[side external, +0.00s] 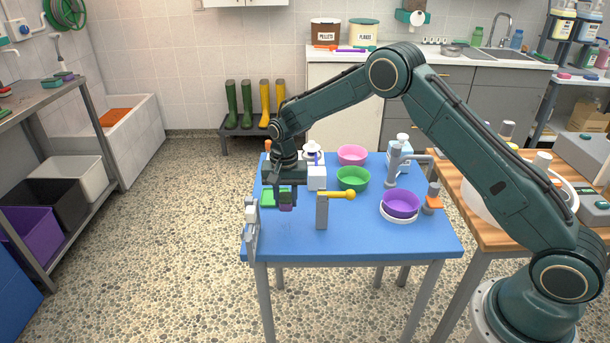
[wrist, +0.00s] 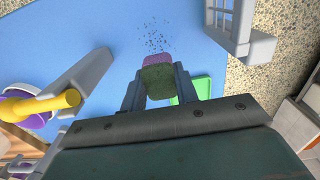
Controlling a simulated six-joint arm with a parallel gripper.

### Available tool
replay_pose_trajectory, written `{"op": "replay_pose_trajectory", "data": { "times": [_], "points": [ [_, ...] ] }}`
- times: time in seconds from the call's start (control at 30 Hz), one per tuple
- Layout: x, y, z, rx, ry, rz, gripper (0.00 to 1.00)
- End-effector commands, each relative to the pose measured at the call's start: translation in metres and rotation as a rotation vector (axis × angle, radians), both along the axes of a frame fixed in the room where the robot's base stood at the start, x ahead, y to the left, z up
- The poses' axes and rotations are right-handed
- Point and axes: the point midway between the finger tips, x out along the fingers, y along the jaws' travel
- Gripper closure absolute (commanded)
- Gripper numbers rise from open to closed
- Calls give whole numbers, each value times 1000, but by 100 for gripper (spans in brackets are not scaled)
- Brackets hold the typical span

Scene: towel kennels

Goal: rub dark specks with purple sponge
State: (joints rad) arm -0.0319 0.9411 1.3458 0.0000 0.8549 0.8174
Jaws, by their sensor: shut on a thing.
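My gripper (wrist: 157,88) is shut on the purple sponge (wrist: 158,63), which has a dark green layer on the side toward the wrist camera. In the side view the purple sponge (side external: 286,200) hangs between the fingertips of my gripper (side external: 286,196), low over the blue table. I cannot tell whether it touches the table. The dark specks (wrist: 154,38) lie scattered on the blue surface just beyond the sponge in the wrist view. In the side view I cannot make out the specks clearly.
A green tray (wrist: 205,88) lies beside the gripper. A grey post with a yellow-knobbed lever (side external: 322,208) and a small grey gate (side external: 251,230) stand nearby on the blue table (side external: 340,245). Green (side external: 353,178), pink (side external: 352,154) and purple (side external: 401,204) bowls are farther right. The front of the table is clear.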

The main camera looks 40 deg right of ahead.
Motion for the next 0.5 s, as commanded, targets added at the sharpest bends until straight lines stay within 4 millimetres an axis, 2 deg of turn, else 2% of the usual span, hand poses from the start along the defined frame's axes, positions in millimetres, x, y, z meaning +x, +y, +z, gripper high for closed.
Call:
{"op": "replay_pose_trajectory", "data": {
  "times": [0.5],
  "points": [
    [0,0,-51,0,1,0,89]
  ]
}}
